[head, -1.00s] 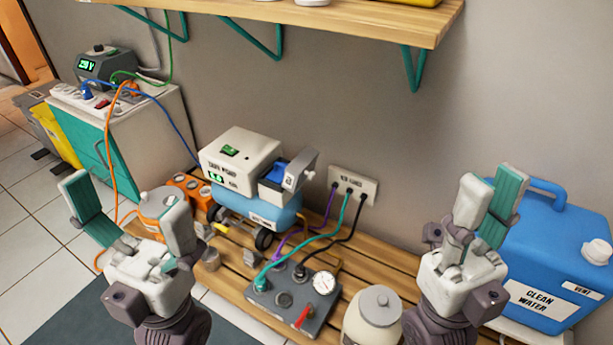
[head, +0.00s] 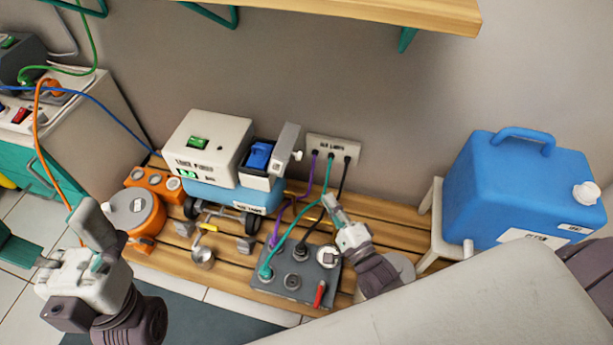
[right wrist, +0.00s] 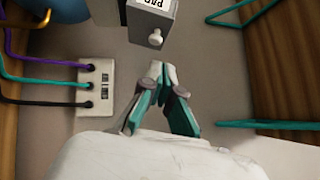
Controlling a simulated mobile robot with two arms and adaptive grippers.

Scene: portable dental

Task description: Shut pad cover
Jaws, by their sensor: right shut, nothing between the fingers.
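The pad cover (head: 286,145) is a grey flap with a small pale knob, standing open at the right edge of the small box (head: 257,178) on the compressor unit. A blue pad (head: 259,154) shows in the open box. My right gripper (head: 331,203) is shut and empty, to the right of and below the cover in the head view, apart from it. In the right wrist view the cover (right wrist: 152,14) and its knob (right wrist: 156,38) are above the closed fingertips (right wrist: 157,67), with a gap. My left gripper (head: 55,237) is open and empty at the lower left.
A wall socket panel (head: 333,150) with purple, teal and black hoses is right of the cover. A grey control block (head: 293,272) is below. A blue water tank (head: 515,185) stands at the right, and a shelf (head: 380,15) hangs above.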

